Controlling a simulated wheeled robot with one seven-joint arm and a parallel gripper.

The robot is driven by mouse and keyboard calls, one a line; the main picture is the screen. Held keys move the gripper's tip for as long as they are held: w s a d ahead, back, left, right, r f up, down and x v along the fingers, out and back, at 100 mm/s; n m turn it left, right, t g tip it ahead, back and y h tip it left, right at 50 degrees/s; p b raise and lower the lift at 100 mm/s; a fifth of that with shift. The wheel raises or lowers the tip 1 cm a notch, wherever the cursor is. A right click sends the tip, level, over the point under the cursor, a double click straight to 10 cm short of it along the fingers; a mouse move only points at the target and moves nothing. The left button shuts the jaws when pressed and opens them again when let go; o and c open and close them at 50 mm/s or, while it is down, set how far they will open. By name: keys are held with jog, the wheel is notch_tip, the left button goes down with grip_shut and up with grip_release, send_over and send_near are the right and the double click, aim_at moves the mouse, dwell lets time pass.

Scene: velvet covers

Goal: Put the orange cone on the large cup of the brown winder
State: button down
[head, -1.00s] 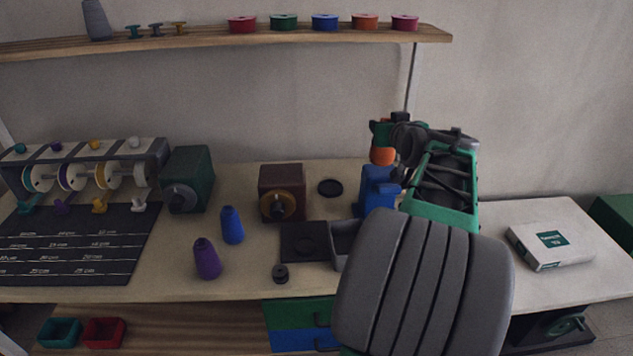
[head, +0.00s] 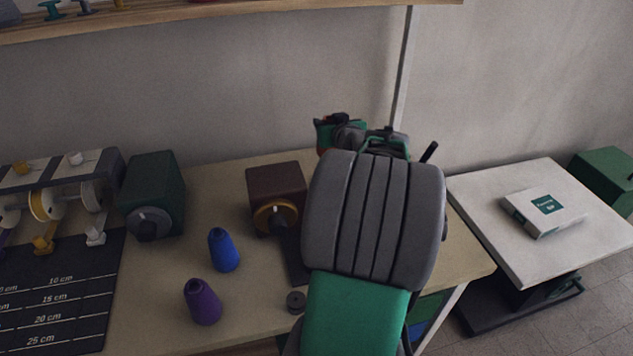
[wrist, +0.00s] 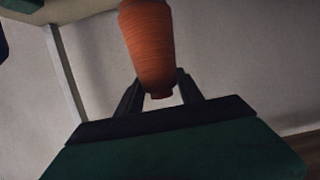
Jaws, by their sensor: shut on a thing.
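The orange cone (wrist: 150,45) fills the upper middle of the wrist view, between the two dark fingers of my gripper (wrist: 160,88). My gripper is shut on it and holds it off the table. Nothing sits on that cup. My arm covers the area right of the winder.
A green winder (head: 152,190) stands left of the brown one. A blue cone (head: 223,250), a purple cone (head: 203,302) and a small dark disc (head: 296,302) stand in front on the bench (head: 215,185). A white side table (head: 575,195) with a box is at right.

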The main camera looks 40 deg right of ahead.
jog(key=f, duration=1.1)
jog(key=shift+w+a, duration=0.1)
jog(key=shift+w, duration=0.15)
jog(key=shift+f, duration=0.1)
jog(key=c, duration=0.8)
grip_release()
jog(key=shift+o, duration=0.2)
jog(key=shift+r, duration=0.2)
jog(key=v, duration=1.2)
jog(key=shift+b, duration=0.3)
